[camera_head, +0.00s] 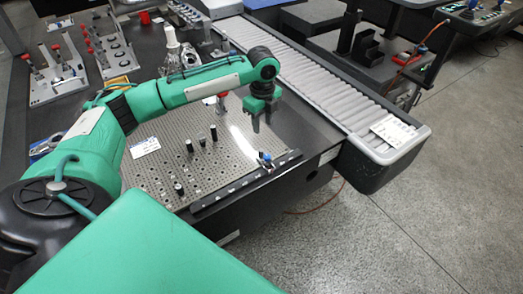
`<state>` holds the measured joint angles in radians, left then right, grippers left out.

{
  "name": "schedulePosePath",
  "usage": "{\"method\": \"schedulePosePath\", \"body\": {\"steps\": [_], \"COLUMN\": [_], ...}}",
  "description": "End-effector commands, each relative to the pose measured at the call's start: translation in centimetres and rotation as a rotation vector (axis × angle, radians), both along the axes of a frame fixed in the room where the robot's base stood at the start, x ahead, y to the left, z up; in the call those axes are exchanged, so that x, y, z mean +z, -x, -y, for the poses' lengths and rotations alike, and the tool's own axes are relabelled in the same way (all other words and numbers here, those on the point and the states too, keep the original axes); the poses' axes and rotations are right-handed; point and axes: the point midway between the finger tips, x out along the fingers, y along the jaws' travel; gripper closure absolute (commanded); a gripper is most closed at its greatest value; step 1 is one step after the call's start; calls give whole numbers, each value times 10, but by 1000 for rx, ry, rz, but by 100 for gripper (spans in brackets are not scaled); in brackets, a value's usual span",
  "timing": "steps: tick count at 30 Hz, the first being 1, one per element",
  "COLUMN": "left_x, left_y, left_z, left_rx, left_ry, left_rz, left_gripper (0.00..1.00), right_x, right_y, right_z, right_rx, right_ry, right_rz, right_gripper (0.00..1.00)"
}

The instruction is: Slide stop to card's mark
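A small stop with a blue top (265,157) sits on a black rail (231,188) along the front edge of the perforated metal plate. The rail carries small white marks, too small to read. A white card (145,147) lies at the plate's left side; its print is not legible. My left gripper (262,125) points down above the plate's right part, above and apart from the stop. Its two dark fingers are spread with nothing visible between them. My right gripper is not in view.
Several dark pins (189,146) stand on the plate. A red-topped post (221,101) stands behind it. A grey roller conveyor (310,84) runs along the right, with a white sheet (393,130) at its near end. Fixtures with red knobs (57,72) stand at back left.

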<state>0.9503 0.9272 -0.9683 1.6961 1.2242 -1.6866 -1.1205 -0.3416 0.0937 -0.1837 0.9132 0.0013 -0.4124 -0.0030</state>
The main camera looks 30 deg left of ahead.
Motion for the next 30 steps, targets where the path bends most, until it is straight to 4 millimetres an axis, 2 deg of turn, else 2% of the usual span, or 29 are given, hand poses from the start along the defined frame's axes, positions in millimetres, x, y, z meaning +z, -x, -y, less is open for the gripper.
{"method": "schedulePosePath", "body": {"steps": [3,7,21,27,30], "left_x": [2,-11,-105,-128,-132], "left_y": [1,1,1,1,1], "left_z": [-4,-4,-4,-4,-4], "left_rx": [-10,-10,-9,-8,-8], "left_ry": [-3,-4,-3,-3,-4], "left_rz": [-6,-9,-9,-6,-5], "left_gripper": [62,62,62,62,62], "right_x": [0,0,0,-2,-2], "right_y": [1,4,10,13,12], "right_z": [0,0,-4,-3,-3], "right_rx": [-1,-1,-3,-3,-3], "right_ry": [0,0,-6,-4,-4], "right_rz": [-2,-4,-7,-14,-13], "right_gripper": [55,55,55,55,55]}}
